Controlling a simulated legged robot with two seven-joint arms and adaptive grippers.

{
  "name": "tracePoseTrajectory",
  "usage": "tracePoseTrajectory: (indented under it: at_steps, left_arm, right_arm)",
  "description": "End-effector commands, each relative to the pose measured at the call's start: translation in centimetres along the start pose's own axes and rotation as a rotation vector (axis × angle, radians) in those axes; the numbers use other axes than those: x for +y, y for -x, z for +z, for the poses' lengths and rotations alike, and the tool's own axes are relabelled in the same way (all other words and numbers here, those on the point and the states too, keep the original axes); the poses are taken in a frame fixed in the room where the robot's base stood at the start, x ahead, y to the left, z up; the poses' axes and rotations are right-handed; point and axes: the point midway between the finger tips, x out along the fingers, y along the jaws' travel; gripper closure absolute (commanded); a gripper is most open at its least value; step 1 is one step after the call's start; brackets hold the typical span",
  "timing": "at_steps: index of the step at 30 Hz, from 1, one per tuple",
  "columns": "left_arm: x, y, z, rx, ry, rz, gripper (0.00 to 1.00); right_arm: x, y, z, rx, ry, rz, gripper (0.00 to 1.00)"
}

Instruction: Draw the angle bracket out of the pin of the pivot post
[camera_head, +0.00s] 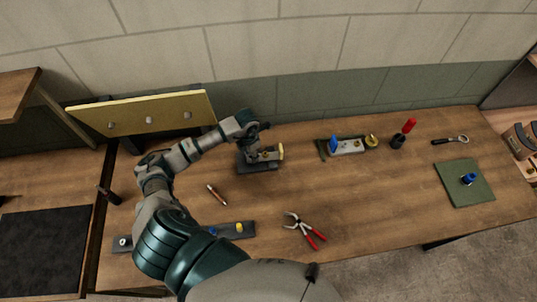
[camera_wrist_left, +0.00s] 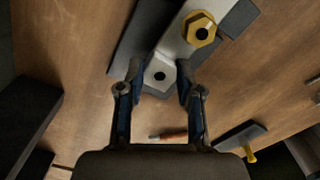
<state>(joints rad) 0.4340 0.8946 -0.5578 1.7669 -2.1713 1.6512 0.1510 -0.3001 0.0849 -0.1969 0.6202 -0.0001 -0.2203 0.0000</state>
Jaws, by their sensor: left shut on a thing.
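My left gripper (camera_head: 262,128) is over the dark base block (camera_head: 260,167) near the back of the bench. In the left wrist view the gripper (camera_wrist_left: 158,72) has its fingers on both sides of a light grey metal piece (camera_wrist_left: 160,78) with a dark hole or pin end, which looks like the angle bracket. It is shut on this piece. A brass hexagonal part (camera_wrist_left: 201,30) with a dark centre sits just beyond, on the same grey strip. I cannot tell which part is the pivot post's pin or how far the bracket sits on it. My right gripper is not in view.
A yellow panel (camera_head: 145,113) stands behind my left arm. Red-handled pliers (camera_head: 303,230), a copper-coloured rod (camera_head: 217,194) and a dark strip (camera_head: 170,238) lie in front. A fixture with a blue part (camera_head: 347,146) and a green mat (camera_head: 464,184) are to the right.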

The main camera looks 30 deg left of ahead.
Motion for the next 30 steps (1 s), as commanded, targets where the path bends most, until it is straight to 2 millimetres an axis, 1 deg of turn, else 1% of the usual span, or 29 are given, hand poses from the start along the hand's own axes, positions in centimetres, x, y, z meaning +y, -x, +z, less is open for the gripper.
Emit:
tracePoseTrajectory:
  at_steps: [1, 3, 6, 16, 24, 30]
  left_arm:
    - [0.0, -0.8, -0.7, 0.025, 0.000, 0.001, 1.00]
    - [0.0, -0.8, -0.7, 0.027, 0.001, 0.001, 1.00]
    - [0.0, -0.7, -0.8, 0.029, 0.001, 0.001, 1.00]
    - [-0.1, 0.3, -0.8, 0.028, 0.000, 0.001, 1.00]
    - [0.1, 1.4, -0.8, 0.022, 0.002, 0.005, 1.00]
    - [0.1, 1.9, -0.6, 0.019, 0.002, 0.004, 1.00]
  right_arm:
    - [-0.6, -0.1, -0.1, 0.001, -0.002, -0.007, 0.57]
    - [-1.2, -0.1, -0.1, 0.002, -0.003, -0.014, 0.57]
    - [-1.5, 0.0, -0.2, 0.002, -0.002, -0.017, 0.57]
    - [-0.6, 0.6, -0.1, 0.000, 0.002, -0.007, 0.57]
    - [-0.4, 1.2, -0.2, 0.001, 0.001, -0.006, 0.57]
    - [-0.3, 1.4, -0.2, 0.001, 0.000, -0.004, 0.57]
